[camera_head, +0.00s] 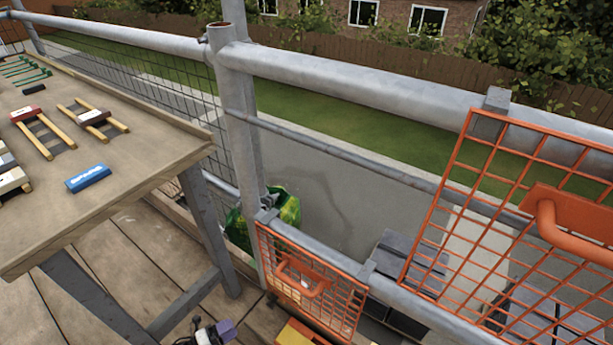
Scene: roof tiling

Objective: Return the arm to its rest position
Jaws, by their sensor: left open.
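What looks like my left gripper (211,332) shows at the bottom edge, left of centre, as a small white, black and purple-grey shape. Most of it is cut off by the frame. It is low over the plank deck, to the right of the wooden table's legs. I see nothing held in it. My right gripper is not in view.
A wooden table (130,185) at left bears a blue block (88,178) and several wood-handled tools. A scaffold post (238,150) and rails stand ahead. Orange mesh panels hang at the centre (345,315) and right (470,215). A yellow object (298,333) sits low.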

